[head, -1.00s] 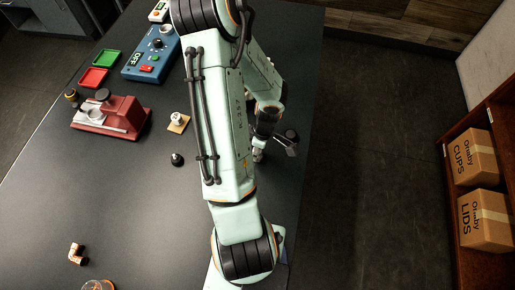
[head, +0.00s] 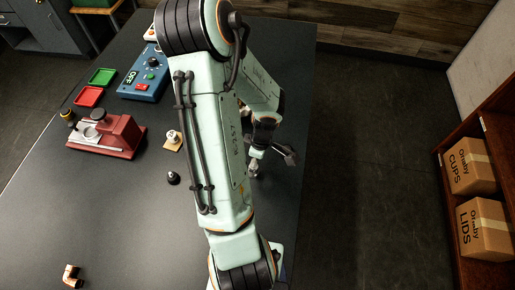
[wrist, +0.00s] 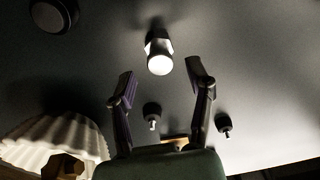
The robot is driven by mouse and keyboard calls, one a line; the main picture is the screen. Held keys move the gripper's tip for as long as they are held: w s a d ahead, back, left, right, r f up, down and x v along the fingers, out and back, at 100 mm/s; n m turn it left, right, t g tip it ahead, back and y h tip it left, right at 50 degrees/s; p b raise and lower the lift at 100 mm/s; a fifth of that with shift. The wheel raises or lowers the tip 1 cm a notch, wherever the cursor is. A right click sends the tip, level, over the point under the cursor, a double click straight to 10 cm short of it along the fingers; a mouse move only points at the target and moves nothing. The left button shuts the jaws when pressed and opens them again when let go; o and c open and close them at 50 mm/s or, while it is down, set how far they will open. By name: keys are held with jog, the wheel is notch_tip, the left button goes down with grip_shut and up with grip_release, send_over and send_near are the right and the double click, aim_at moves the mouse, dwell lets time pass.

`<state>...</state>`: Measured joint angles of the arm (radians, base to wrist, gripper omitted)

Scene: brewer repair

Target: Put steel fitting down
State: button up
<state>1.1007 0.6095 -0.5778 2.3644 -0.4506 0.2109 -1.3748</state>
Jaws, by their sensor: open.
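The steel fitting (wrist: 159,56) shows in the wrist view as a short piece with a bright round end, just beyond the fingertips. It also shows in the head view (head: 254,168), small and partly blocked by my arm. My gripper (wrist: 158,80) is open, its two dark fingers spread to either side below the fitting. A gap shows between the fitting and each finger in the wrist view. In the head view my gripper (head: 268,150) is low over the right part of the table. Whether the fitting rests fully on the table is hard to tell.
The dark table (head: 110,215) is clear around a black knob (head: 173,178). A white part on a wooden square (head: 172,146), a red machine (head: 118,136), a blue control box (head: 145,78) and red (head: 89,96) and green (head: 103,76) trays stand farther back. A copper elbow (head: 71,277) lies at front left.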

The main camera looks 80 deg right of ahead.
aim_at(259, 173)
notch_tip(259, 173, up, 9)
jog(key=s, duration=0.1)
jog(key=shift+a+f, duration=0.1)
jog(key=w+a+r+n+y, duration=0.1)
jog(key=w+a+r, duration=0.2)
jog(key=w+a, duration=0.4)
jog(key=w+a+r+n+y, duration=0.1)
jog(key=w+a+r, duration=0.2)
jog(key=w+a, duration=0.35)
jog(key=s+a+r, duration=0.1)
jog(key=a+r, duration=0.1)
jog(key=a, duration=0.5)
jog(key=s+a+r+g+h, duration=0.1)
jog(key=s+a+r, duration=0.1)
jog(key=a, duration=0.6)
jog(key=shift+s+r+g, duration=0.25)
jog(key=shift+r+g, duration=0.05)
jog(key=shift+r, duration=0.1)
